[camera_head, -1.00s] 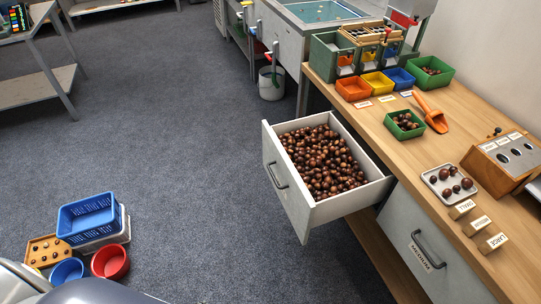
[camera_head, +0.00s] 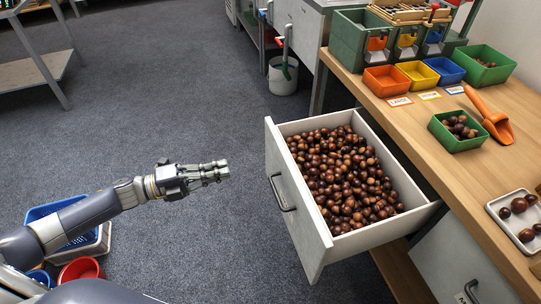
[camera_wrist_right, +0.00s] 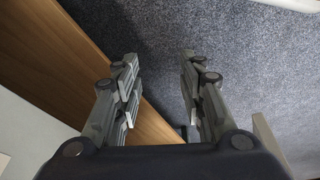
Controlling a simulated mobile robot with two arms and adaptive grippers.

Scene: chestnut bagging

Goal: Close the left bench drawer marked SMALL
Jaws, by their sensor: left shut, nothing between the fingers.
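The left bench drawer (camera_head: 293,212) is pulled out from the bench and full of brown chestnuts (camera_head: 343,178). Its pale grey front faces left and carries a dark bar handle (camera_head: 281,193). No SMALL mark can be read on it from here. My left gripper (camera_head: 222,172) is shut and empty. It is in the air left of the drawer front, pointing right toward the handle, with a gap between. My right gripper (camera_wrist_right: 157,75) shows in the right wrist view with its fingers apart and nothing between them.
The wooden bench top (camera_head: 395,125) holds an orange scoop (camera_head: 491,117), green, orange, yellow and blue bins and a white tray (camera_head: 497,210). Another closed drawer (camera_head: 450,262) is at lower right. Blue and red tubs (camera_head: 80,270) stand on the floor below my left arm. The carpet left of the drawer is clear.

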